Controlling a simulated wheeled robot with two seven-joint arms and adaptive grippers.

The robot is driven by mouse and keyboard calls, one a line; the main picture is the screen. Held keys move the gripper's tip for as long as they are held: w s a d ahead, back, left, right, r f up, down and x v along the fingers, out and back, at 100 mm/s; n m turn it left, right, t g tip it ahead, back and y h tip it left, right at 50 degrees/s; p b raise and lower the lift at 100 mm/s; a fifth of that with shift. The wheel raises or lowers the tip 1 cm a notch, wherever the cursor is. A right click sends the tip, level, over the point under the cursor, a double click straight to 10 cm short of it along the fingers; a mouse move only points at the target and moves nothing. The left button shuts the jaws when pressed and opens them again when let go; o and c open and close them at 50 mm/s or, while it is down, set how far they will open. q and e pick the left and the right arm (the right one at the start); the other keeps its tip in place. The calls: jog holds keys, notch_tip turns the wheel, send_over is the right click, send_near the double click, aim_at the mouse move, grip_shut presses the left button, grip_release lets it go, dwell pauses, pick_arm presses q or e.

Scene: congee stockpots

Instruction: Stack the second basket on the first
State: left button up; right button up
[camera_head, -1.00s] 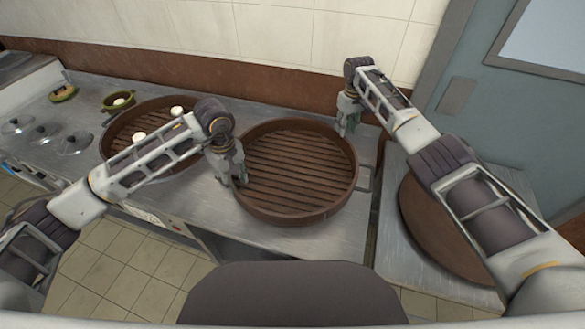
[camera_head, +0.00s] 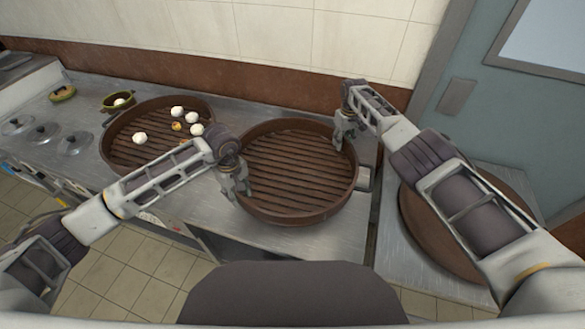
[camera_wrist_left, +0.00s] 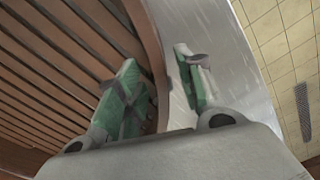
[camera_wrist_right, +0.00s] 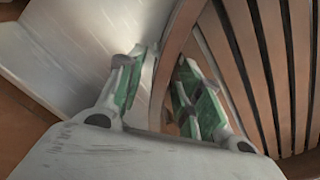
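An empty round brown slatted basket (camera_head: 297,170) sits on the steel counter in the middle of the head view. A second brown basket (camera_head: 112,148), holding several white buns (camera_head: 140,138) and small yellow pieces, stands to its left. My left gripper (camera_head: 236,190) is at the empty basket's left rim; in the left wrist view its fingers (camera_wrist_left: 160,85) are apart, with the rim (camera_wrist_left: 155,55) seen between them. My right gripper (camera_head: 343,138) is at the far right rim; its fingers (camera_wrist_right: 163,90) are also apart, with the rim (camera_wrist_right: 172,65) between them. Contact cannot be told.
A large round brown lid or board (camera_head: 425,225) lies on the lower surface at right. Several steel lids (camera_head: 75,143) and small green dishes (camera_head: 118,102) are on the counter at left. A tiled wall (camera_head: 290,40) stands behind. Bare counter shows in front of the empty basket.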

pick_arm(q)
jog(key=shift+f, duration=0.35)
pick_arm(e)
jog(key=shift+f, duration=0.3)
pick_arm(q)
grip_shut()
pick_arm(e)
grip_shut()
jog(key=shift+d, duration=0.1)
